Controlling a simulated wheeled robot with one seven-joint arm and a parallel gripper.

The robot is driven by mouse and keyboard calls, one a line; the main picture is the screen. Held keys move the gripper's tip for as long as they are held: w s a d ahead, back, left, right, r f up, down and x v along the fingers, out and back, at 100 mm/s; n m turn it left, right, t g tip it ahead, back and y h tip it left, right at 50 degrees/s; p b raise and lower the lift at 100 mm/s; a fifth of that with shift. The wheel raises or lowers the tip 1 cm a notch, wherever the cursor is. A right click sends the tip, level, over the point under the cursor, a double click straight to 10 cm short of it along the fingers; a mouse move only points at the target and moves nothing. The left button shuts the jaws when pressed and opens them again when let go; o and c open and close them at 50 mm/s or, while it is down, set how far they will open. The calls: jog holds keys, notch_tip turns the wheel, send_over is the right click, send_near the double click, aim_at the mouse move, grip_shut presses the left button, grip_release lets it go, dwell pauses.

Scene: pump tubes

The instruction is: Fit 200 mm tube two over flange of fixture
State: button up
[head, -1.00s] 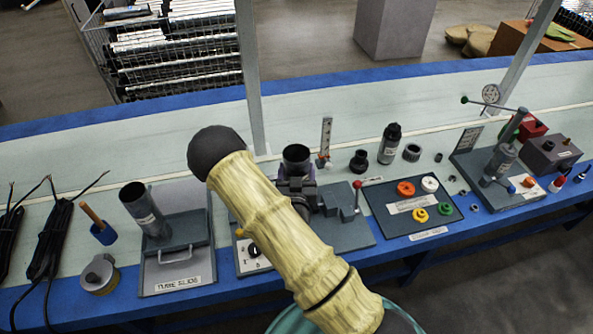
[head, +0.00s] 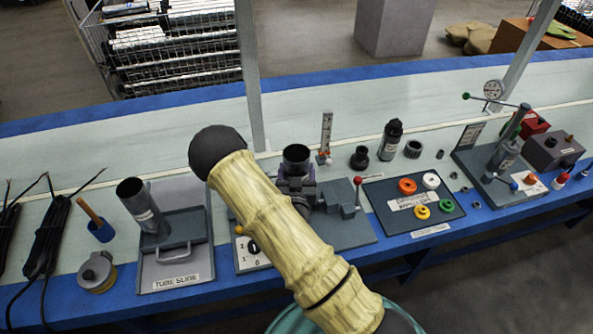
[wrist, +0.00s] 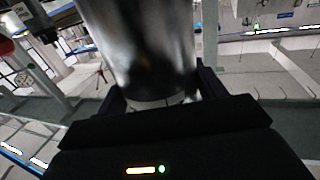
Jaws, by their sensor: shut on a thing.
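In the wrist view, my gripper (wrist: 157,92) is shut around a shiny grey tube (wrist: 140,45), one finger on each side. The tube fills the upper middle of that view, and its far end is cut off. An upright dark grey tube (head: 296,156) with an open top stands over the fixture (head: 350,228), just right of my arm. It is probably the held tube. The flange is hidden, so I cannot tell whether the tube is seated on it.
Another grey tube (head: 140,207) leans in the tube slide (head: 178,272) at left. A stepped block with a red-knobbed lever (head: 357,182), a tray of coloured rings (head: 440,187) and a press stand (head: 505,165) lie to the right. A post (head: 250,80) rises behind the fixture.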

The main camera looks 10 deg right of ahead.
notch_tip(320, 180, down, 8)
jog(key=b, duration=0.6)
jog(key=shift+r+b, duration=0.2)
jog(key=shift+b, duration=0.1)
dwell(2.6)
jog(key=o, duration=1.4)
jog(key=shift+c, duration=0.2)
jog(key=shift+f, duration=0.1)
jog(key=shift+s, duration=0.15)
jog(key=p+v, duration=0.5)
jog(key=v, duration=1.2)
jog(key=shift+a, duration=0.1)
